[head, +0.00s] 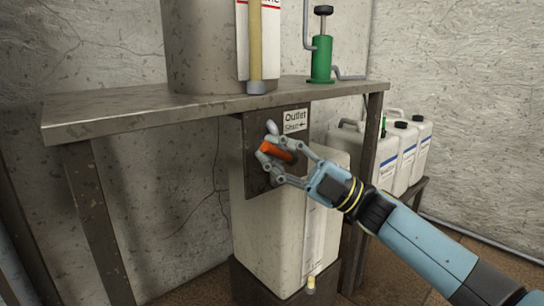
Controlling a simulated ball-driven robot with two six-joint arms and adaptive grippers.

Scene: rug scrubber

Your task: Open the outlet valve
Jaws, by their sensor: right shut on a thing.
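The outlet valve shows as an orange-red handle (275,151) in front of a dark metal plate (259,182) below the table's front edge. A white label (295,121) on the plate reads "Outlet" and "Shut" with an arrow pointing left. My right gripper (268,152) comes in from the lower right, and its fingers are shut around the handle. The handle lies slanted, its right end lower. The fingers hide part of it and its pivot. My left gripper is not in view.
A metal table (150,112) carries a large grey tank (205,50) and a green pump (322,60). A big white container (265,230) stands below the plate. White canisters (388,160) stand on a low bench at the right. The space under the table's left side is clear.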

